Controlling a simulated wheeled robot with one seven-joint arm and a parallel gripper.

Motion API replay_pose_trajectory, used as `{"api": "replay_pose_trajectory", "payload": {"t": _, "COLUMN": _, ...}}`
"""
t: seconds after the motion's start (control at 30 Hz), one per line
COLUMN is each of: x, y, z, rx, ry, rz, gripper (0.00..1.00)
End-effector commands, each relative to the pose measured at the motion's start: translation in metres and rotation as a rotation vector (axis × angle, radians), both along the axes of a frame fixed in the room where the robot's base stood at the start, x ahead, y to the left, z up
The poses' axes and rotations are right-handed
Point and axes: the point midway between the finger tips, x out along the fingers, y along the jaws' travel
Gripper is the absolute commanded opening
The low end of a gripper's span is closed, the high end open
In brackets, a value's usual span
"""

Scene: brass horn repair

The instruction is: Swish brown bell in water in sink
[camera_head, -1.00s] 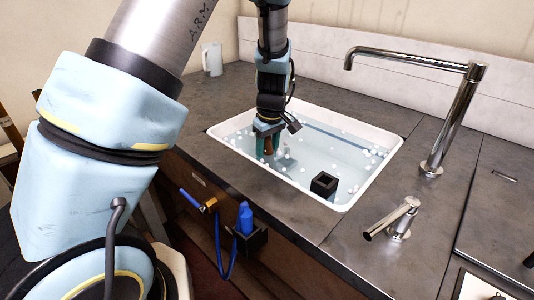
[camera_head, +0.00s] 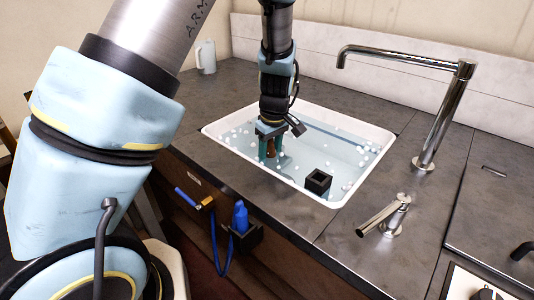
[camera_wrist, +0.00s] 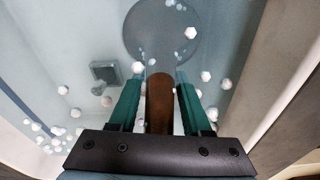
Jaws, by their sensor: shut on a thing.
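The white-rimmed sink (camera_head: 362,127) holds water with small white bubbles on it. My gripper (camera_head: 270,150) points down into the left part of the sink, its green fingers reaching the water. It is shut on the brown bell (camera_wrist: 160,100), which shows as a brown tube between the two green fingers in the wrist view, where my gripper (camera_wrist: 158,95) is also seen. In the head view only a small brown part of the bell (camera_head: 271,148) shows between the fingers. A large round shape (camera_wrist: 161,32) lies beyond the tube's end, seen through the water; I cannot tell whether it belongs to the bell.
A dark square open block (camera_head: 318,181) stands in the sink's near right part. A chrome faucet (camera_head: 440,125) and a short spout (camera_head: 385,217) stand right of the sink. A white mug (camera_head: 206,57) stands at the back left.

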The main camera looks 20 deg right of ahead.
Motion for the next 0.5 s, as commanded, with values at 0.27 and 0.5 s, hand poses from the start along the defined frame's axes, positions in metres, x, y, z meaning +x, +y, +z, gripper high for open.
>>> {"api": "replay_pose_trajectory", "payload": {"t": 0.27, "x": -0.0003, "y": -0.0002, "z": 0.0000, "rx": 0.000, "ry": 0.000, "rz": 0.000, "gripper": 0.00}}
{"api": "replay_pose_trajectory", "payload": {"t": 0.5, "x": 0.0043, "y": 0.0020, "z": -0.0001, "rx": 0.000, "ry": 0.000, "rz": 0.000, "gripper": 0.00}}
